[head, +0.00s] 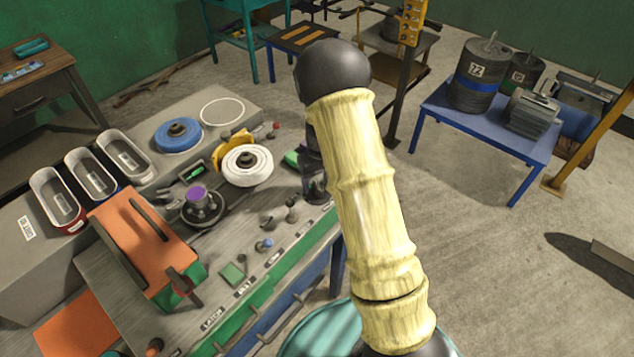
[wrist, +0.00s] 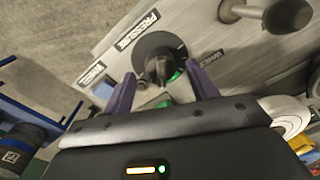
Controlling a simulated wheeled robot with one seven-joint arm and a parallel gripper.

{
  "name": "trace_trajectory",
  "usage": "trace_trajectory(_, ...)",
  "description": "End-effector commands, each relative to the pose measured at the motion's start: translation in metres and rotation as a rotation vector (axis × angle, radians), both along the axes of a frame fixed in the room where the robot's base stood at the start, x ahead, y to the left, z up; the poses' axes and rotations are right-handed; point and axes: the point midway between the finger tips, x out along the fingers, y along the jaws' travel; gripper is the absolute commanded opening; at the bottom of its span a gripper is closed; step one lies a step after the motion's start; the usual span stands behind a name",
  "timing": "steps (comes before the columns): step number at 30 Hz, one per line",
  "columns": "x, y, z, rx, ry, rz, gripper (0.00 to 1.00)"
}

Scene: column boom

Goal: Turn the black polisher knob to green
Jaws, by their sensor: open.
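The black knob (wrist: 158,68) sits on a round black dial (wrist: 150,42) in the wrist view, with a green patch (wrist: 176,77) at its lower right and a white tick on the dial's right side. My gripper (wrist: 160,72) is open, with one purple finger on each side of the knob. I cannot tell whether either finger touches it. In the head view my gripper (head: 315,188) is at the bench's right end, beside the white polishing wheel (head: 246,166). The knob is hidden there behind my arm.
Labels reading PRESSURE (wrist: 138,30) and WHEEL (wrist: 91,74) lie beside the dial. A blue table (head: 480,125) with weights stands apart at right.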

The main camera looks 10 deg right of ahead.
Motion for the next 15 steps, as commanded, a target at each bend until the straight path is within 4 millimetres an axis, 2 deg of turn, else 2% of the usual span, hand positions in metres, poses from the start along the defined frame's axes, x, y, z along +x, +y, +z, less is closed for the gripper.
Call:
trace_trajectory(6,0.000,0.001,-0.018,0.001,0.000,0.000,0.58)
trace_trajectory(14,0.000,0.001,-0.019,0.000,-0.001,0.001,0.58)
trace_trajectory(15,0.000,0.001,-0.019,0.000,-0.001,0.001,0.52)
